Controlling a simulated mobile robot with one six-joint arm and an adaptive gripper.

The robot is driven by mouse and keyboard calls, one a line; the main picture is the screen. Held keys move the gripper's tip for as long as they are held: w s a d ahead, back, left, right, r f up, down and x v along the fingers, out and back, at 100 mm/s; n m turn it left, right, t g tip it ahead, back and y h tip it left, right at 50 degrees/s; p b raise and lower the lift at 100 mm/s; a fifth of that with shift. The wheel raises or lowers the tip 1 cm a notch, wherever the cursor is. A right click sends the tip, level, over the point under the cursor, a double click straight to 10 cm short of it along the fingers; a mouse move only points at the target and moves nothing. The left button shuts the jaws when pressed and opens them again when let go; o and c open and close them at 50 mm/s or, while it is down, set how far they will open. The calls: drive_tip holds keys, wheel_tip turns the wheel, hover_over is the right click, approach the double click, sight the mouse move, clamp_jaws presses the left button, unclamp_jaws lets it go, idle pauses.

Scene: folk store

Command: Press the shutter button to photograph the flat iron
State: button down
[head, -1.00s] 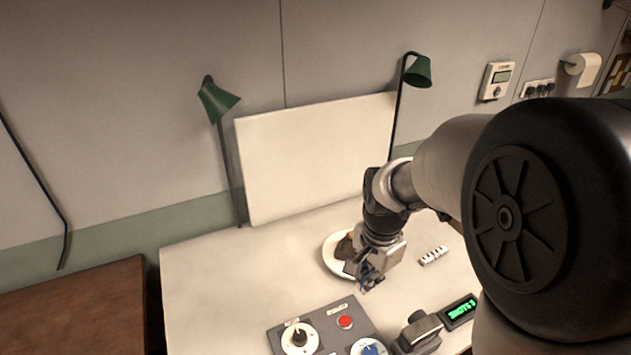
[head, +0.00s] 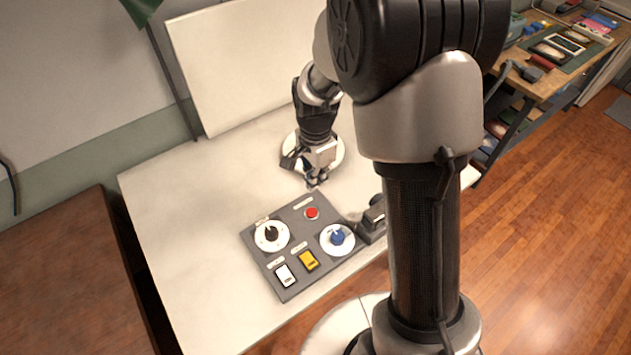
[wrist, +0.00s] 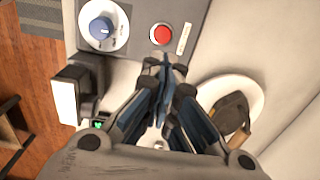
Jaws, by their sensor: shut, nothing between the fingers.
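The red button (head: 312,213) sits near the back edge of a dark grey control panel (head: 326,213) on the pale table. It also shows in the wrist view (wrist: 161,35). My gripper (head: 316,184) is shut and empty, its tips just behind the button, apart from it in the picture. In the wrist view its fingertips (wrist: 163,62) lie just below the button; their height above the table is unclear. A dark object with a wooden handle (wrist: 230,112), seemingly the flat iron, rests on a round white plate (wrist: 257,95), partly hidden by my gripper in the head view.
The panel also carries a black dial (head: 271,233), a blue dial (head: 337,237), a white switch (head: 285,275) and a yellow switch (head: 308,261). A dark boxy device (head: 372,222) stands right of the panel. A white backdrop board (head: 240,65) stands behind. The table's left side is clear.

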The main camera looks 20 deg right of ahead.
sight(316, 211)
wheel_tip(316, 211, down, 11)
drive_tip(key=b, duration=0.3)
drive_tip(key=shift+f, duration=0.2)
drive_tip(key=shift+s+f+b, duration=0.1)
drive_tip(key=shift+f+b, duration=0.45)
drive_tip(key=shift+f, duration=0.4)
drive_tip(key=shift+s+r, duration=0.1)
drive_tip(key=shift+r+p, duration=0.2)
drive_tip(key=shift+p, duration=0.2)
wheel_tip(316, 211, up, 14)
drive_tip(key=p, duration=0.5)
drive_tip(key=shift+w, duration=0.3)
